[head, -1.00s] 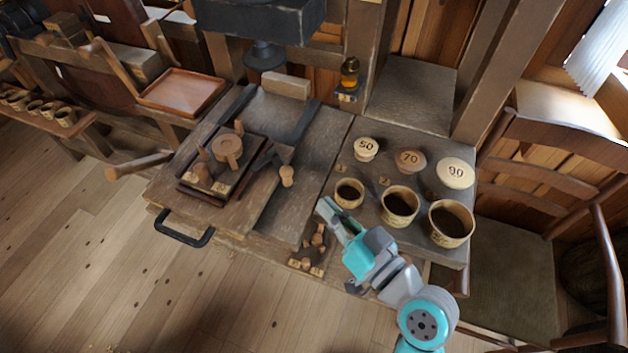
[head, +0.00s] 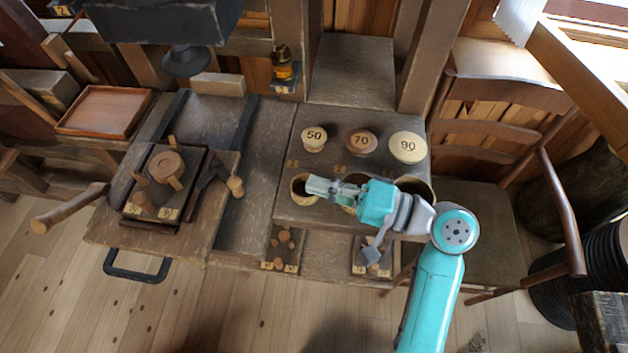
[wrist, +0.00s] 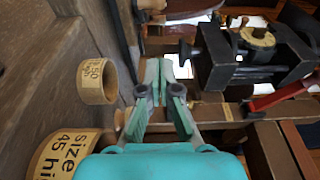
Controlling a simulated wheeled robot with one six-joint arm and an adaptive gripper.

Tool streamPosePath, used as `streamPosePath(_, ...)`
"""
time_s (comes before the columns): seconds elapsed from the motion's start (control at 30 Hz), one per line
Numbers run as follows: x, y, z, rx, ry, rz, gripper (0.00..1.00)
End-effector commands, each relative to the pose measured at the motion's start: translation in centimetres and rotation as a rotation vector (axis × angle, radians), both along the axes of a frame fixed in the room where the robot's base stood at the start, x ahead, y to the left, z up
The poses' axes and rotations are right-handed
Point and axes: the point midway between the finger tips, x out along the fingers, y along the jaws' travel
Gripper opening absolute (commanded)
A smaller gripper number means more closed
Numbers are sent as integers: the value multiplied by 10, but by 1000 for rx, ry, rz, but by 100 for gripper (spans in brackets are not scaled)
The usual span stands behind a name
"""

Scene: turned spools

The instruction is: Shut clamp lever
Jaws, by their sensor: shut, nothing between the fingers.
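The clamp lever, a dark metal arm with a pale wooden knob (head: 235,186), stands at the right side of a fixture (head: 152,212) on the bench's sliding board. Its knob end points right, away from the turned wooden spool (head: 165,168) in the fixture.
Cups stand under my gripper and arm; the left cup (head: 300,192) is partly covered. Behind them are knobs marked 50 (head: 313,138), 70 (head: 361,141) and 90 (head: 407,146). A long wooden handle (head: 70,208) juts out left. Bare board lies between gripper and lever.

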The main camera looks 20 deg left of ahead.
Motion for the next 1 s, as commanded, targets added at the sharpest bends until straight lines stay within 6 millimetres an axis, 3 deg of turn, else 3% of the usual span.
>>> streamPosePath(0.43, -3, 80, 0, -1, -2, 3, 0)
streamPosePath(0.7, -27, 101, 0, -1, -1, 1, 0)
streamPosePath(1.0, -31, 104, 0, -1, -2, -2, 0)
